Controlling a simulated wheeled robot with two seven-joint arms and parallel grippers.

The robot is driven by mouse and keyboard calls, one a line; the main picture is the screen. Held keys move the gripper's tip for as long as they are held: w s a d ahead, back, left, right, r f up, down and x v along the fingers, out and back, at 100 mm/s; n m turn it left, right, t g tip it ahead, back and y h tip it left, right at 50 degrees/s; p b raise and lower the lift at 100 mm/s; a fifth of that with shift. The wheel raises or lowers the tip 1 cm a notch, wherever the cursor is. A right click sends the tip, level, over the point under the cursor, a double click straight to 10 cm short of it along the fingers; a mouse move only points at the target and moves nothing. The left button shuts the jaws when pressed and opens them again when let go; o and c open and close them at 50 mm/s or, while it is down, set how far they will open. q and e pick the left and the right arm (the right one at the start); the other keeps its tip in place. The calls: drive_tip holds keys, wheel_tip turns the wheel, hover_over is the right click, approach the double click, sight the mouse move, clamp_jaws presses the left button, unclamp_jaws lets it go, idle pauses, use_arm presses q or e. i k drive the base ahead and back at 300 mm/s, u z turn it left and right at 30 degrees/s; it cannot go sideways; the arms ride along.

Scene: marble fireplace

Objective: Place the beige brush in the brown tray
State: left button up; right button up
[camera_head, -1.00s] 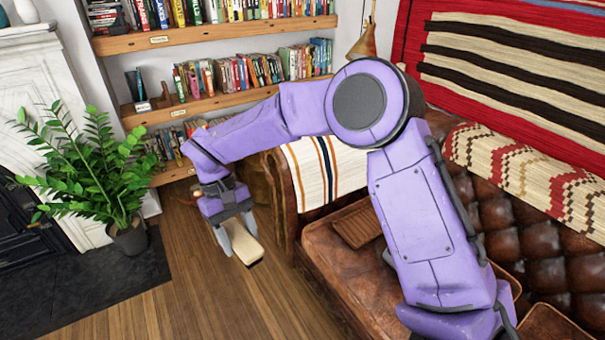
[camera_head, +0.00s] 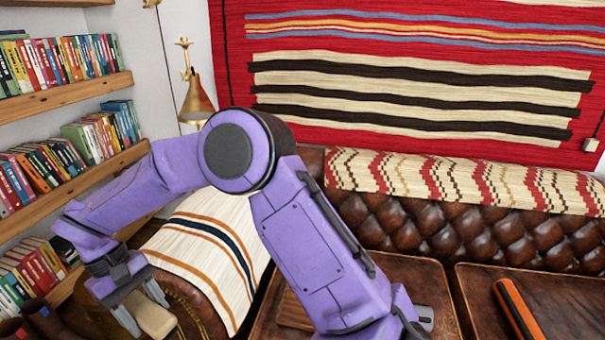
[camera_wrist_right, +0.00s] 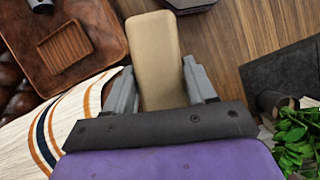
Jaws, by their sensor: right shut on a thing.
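The beige brush (camera_head: 155,318) is held between the fingers of my right gripper (camera_head: 138,310) at the lower left of the head view, beside the sofa arm. In the right wrist view the brush (camera_wrist_right: 153,60) extends forward from between the two grey fingers (camera_wrist_right: 163,90). The brown tray (camera_head: 291,312) lies on the leather sofa seat, partly hidden behind my right arm. It shows whole in the right wrist view (camera_wrist_right: 65,47), at the upper left, empty and apart from the brush. My left gripper is not in view.
The sofa arm with a striped blanket (camera_head: 205,250) stands between the gripper and the seat. A grey cylindrical object (camera_head: 426,318) and an orange-and-black object (camera_head: 517,310) lie on the seat. Bookshelves (camera_head: 70,100) are at left. A plant (camera_wrist_right: 295,130) shows in the wrist view.

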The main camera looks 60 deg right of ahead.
sight(302, 305)
drive_tip(key=z, duration=0.85)
drive_tip(key=i, duration=0.85)
drive_tip(key=z, duration=0.8)
